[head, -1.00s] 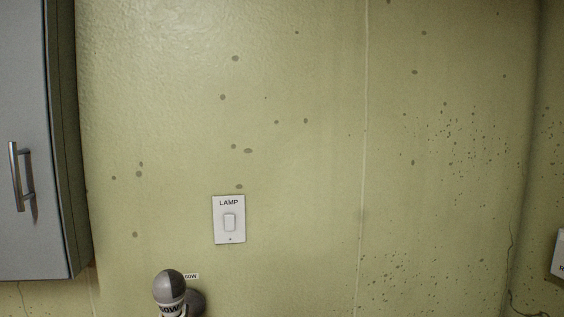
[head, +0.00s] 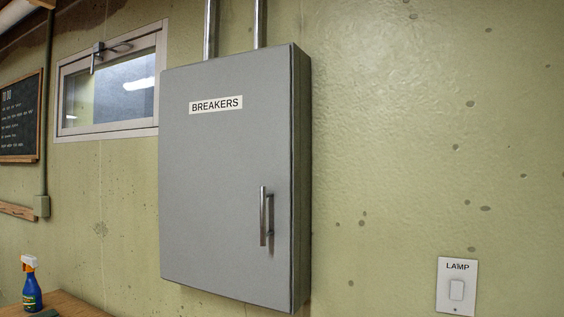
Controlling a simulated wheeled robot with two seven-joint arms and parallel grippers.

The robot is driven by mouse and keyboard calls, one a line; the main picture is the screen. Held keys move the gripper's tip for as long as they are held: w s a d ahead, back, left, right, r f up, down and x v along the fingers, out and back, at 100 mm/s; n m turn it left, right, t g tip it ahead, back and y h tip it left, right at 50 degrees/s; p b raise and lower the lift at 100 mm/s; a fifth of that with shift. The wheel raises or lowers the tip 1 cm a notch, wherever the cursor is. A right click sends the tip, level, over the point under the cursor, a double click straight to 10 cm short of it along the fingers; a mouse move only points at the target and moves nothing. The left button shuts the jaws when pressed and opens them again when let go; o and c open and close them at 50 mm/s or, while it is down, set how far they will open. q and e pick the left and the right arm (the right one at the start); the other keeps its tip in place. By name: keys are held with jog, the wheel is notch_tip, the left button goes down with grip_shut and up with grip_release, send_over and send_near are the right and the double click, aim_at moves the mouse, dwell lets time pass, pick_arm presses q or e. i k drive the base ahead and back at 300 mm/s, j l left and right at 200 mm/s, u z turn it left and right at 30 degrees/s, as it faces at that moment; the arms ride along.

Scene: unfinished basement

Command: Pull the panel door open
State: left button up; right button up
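The panel is a grey metal box (head: 225,190) on the green wall, labelled BREAKERS (head: 216,104). Its door is shut. A vertical metal bar handle (head: 264,217) is on the door's right side, below mid-height. Neither of my grippers shows in the head view.
A LAMP switch (head: 457,287) is on the wall at lower right. Two metal conduits (head: 210,28) rise from the top of the box. A small window (head: 112,85) and a chalkboard (head: 20,117) are to the left. A blue spray bottle (head: 32,287) stands on a wooden surface (head: 68,303) at lower left.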

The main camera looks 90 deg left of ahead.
aim_at(224, 146)
jog(key=u, duration=3.15)
